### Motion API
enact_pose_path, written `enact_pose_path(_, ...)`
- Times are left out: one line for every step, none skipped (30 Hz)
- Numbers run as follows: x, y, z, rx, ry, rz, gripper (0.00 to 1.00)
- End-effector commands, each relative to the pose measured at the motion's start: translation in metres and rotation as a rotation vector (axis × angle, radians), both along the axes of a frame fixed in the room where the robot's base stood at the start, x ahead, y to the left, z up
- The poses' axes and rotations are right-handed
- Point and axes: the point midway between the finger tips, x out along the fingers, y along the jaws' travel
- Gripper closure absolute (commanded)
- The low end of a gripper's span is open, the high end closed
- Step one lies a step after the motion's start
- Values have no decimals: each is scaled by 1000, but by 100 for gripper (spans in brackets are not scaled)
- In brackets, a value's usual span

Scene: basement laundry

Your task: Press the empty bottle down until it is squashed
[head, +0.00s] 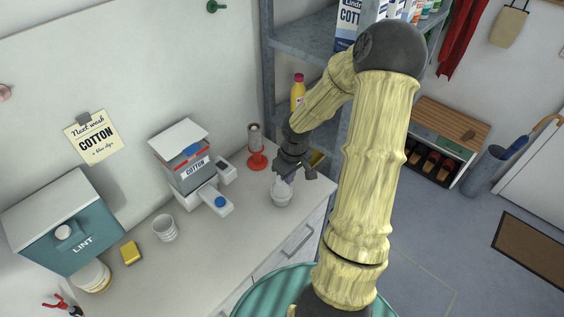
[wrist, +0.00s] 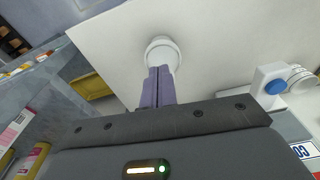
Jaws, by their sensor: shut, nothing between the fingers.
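The bottle (head: 281,196) is a small, pale, whitish thing standing on the worktop near its right end. In the wrist view its round white shape (wrist: 163,46) shows just beyond my fingertips. My gripper (head: 290,177) points down directly over it. Its two purple-grey fingers are shut together with nothing between them, as the wrist view (wrist: 159,72) shows. The fingertips look very near or touching the bottle's top; the fingers hide part of it, so I cannot tell contact or how far it is flattened.
On the worktop (head: 215,250) are a red-based stand (head: 257,160), a COTTON dispenser (head: 190,171) with a blue-buttoned part (head: 219,202), a white cup (head: 164,228), a yellow sponge (head: 131,253) and a teal LINT box (head: 75,235). A grey shelf (head: 300,42) stands behind my arm.

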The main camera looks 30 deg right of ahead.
Motion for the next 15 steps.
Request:
enact_pose_path(0,0,2,-1,-1,-1,100)
enact_pose_path(0,0,3,-1,-1,-1,100)
enact_pose_path(0,-1,6,-1,-2,-1,100)
enact_pose_path(0,-1,9,-2,-4,-1,100)
enact_pose_path(0,-1,12,-2,-4,-2,100)
enact_pose_path(-1,-2,18,-3,-4,-3,100)
enact_pose_path(-1,-2,22,-3,-4,-2,100)
enact_pose_path(-2,-2,27,-3,-4,-2,100)
enact_pose_path(-2,-2,35,-2,-5,-3,100)
enact_pose_path(-3,-3,40,-4,-4,-3,100)
enact_pose_path(-3,-3,46,-3,-5,-3,100)
enact_pose_path(-4,-3,54,-4,-4,-3,100)
enact_pose_path(-5,-3,60,-3,-4,-3,100)
enact_pose_path(-5,-3,66,-4,-4,-3,100)
enact_pose_path(-6,-4,74,-4,-4,-3,100)
